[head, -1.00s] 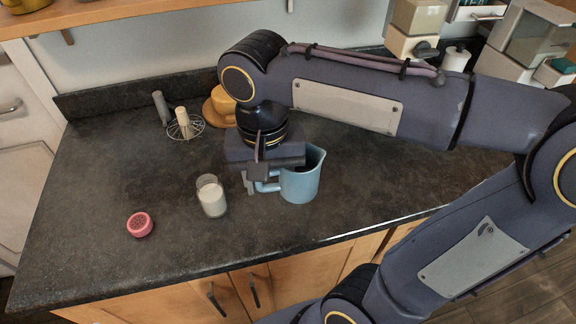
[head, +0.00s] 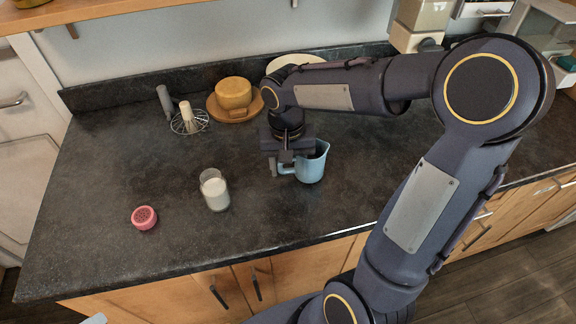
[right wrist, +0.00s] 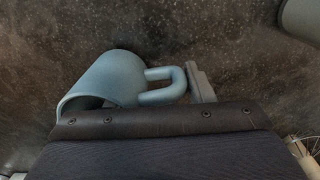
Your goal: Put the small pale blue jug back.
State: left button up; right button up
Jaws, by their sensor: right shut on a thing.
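The small pale blue jug (head: 313,165) is upright over the right-middle part of the dark counter, with its handle to the left. My right gripper (head: 281,164) is shut on that handle from above. In the right wrist view the jug (right wrist: 105,82) shows with its handle beside a grey finger (right wrist: 200,82); the gripper's body hides part of the jug's near side. Whether its base touches the counter, I cannot tell. My left gripper is not in view.
A glass of milk (head: 215,191) stands left of the jug, with a pink round item (head: 145,217) farther left. The counter front is clear.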

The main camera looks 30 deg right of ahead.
jog(key=shift+f, duration=0.3)
jog(key=shift+f, duration=0.15)
jog(key=o, duration=1.3)
jog(key=shift+c, duration=0.2)
